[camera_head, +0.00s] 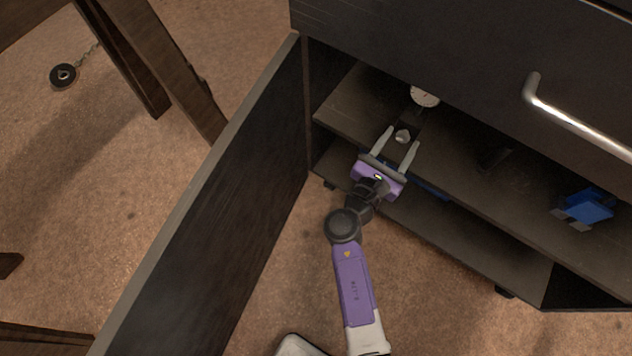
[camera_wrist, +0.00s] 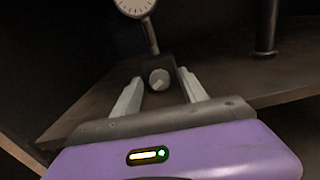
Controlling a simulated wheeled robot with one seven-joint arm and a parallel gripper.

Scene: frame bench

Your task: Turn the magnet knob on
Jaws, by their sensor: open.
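The magnet knob (camera_head: 403,136) is a small light-grey knob on the front of a dark magnetic base (camera_head: 411,121). The base stands on the cabinet's upper shelf, with a white round dial gauge (camera_head: 424,96) above it. In the wrist view the knob (camera_wrist: 159,79) shows its face toward me, with the gauge (camera_wrist: 136,4) partly cut off at the top. My gripper (camera_head: 403,137) is open, its two pale fingers on the left and right of the knob. In the wrist view a gap shows between each finger and the knob; I cannot tell how deep the fingertips reach.
The shelf (camera_head: 470,185) runs right, with a blue-and-grey object (camera_head: 588,208) on it. A dark upright post (camera_wrist: 267,25) stands right of the base. The open cabinet door (camera_head: 220,190) is left of my arm. A drawer handle (camera_head: 575,122) juts out above right. Something blue lies below.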

